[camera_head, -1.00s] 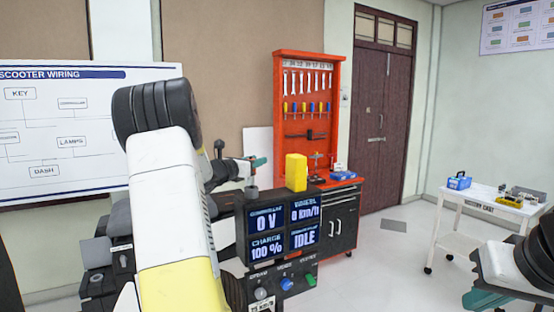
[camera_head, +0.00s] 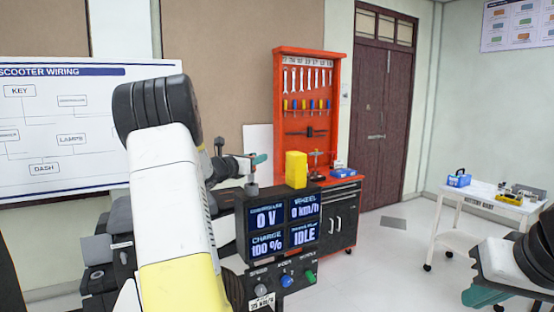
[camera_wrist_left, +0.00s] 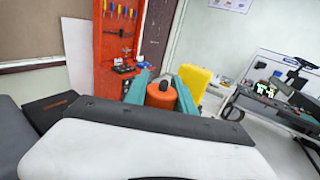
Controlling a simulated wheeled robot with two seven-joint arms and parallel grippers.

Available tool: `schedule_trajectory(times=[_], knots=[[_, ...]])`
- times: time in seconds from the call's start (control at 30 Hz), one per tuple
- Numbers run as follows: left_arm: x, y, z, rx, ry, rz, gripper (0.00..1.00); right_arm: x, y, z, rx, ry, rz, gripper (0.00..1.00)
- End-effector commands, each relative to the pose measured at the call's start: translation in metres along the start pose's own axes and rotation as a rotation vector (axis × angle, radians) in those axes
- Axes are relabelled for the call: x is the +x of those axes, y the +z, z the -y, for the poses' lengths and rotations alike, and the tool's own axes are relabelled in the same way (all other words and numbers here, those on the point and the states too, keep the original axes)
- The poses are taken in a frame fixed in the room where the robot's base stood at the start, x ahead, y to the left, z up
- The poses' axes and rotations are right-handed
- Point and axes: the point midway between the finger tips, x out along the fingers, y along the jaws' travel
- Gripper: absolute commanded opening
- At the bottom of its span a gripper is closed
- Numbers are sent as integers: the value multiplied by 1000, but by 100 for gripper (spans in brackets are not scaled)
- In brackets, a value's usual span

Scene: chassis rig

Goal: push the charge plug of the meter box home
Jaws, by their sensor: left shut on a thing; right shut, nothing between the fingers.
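The dark meter box (camera_head: 284,227) shows lit readouts: 0 V, 0 km/h, charge 100 % and IDLE. My left gripper (camera_head: 258,160) is just above its top left corner, partly hidden by my own arm. In the left wrist view, the teal fingers are shut around an orange cylindrical piece with a dark top (camera_wrist_left: 160,95). I cannot tell whether this piece is the charge plug or how deep it sits. A short grey post (camera_head: 251,186) stands under the gripper. My right gripper (camera_head: 485,296) is at the lower right, with only a teal part showing.
A yellow block (camera_head: 296,169) stands at the top of the meter box, right of my left gripper. Knobs (camera_head: 287,281) line the panel below. Behind are an orange tool board (camera_head: 307,66) and dark cabinet (camera_head: 343,222). A white cart (camera_head: 454,234) stands right, with clear floor between.

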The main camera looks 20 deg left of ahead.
Motion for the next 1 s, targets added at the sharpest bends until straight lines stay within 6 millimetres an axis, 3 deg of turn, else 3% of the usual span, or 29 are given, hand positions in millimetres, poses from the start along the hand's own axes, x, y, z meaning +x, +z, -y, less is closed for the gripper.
schedule_trajectory(times=[1.0], knots=[[0, -16, 0, 0, 0, -1, 0, 0, 0, 0, 0, 0, 0, 0]])
